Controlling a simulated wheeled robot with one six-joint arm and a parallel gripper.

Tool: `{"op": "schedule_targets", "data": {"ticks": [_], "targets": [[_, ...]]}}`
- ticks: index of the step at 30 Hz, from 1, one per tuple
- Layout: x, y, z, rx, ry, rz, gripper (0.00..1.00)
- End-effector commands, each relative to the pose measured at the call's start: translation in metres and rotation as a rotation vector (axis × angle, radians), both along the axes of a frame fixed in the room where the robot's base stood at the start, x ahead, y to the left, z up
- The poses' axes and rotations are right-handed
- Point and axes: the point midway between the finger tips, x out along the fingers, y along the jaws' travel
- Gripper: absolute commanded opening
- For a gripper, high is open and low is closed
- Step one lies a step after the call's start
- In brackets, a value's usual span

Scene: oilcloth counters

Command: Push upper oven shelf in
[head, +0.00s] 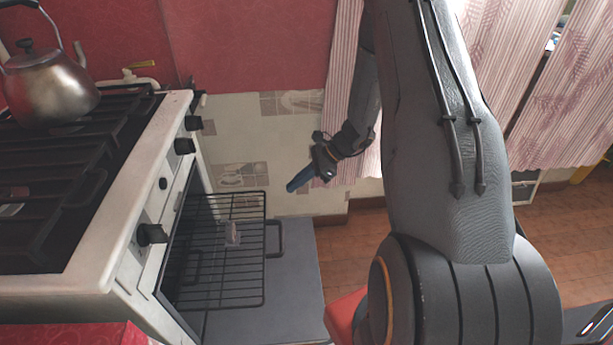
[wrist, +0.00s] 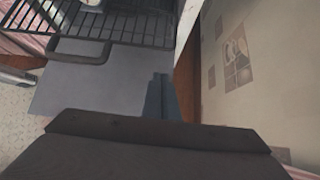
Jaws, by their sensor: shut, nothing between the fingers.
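The upper oven shelf (head: 250,290), a dark wire rack, sticks out of the oven over the lowered oven door (head: 300,292) in the head view. A small pale item (head: 232,234) rests on the rack. The rack's front edge also shows at the upper left of the wrist view (wrist: 130,42), with a dark handle bar (wrist: 80,58) beside it. My gripper (head: 298,181) is in the air to the right of and above the rack, apart from it. Its blue-grey fingers (wrist: 158,97) are closed together and hold nothing. The oven's inside is mostly hidden.
The white stove (head: 120,225) carries black grates and a metal kettle (head: 48,88). Black knobs (head: 152,234) stick out from its front. A tiled wall (head: 270,135) stands close behind. A red seat-like object (head: 345,312) is at the lower middle.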

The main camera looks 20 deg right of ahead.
Motion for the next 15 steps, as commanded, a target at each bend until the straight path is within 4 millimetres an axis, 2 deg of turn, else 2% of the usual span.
{"op": "schedule_targets", "data": {"ticks": [5,9,15], "targets": [[0.007,0.023,-0.025,0.001,0.002,0.001,0.0],[0.015,0.042,-0.021,-0.001,0.0,0.001,0.0],[0.02,0.055,-0.021,0.0,0.0,-0.001,0.0]]}}
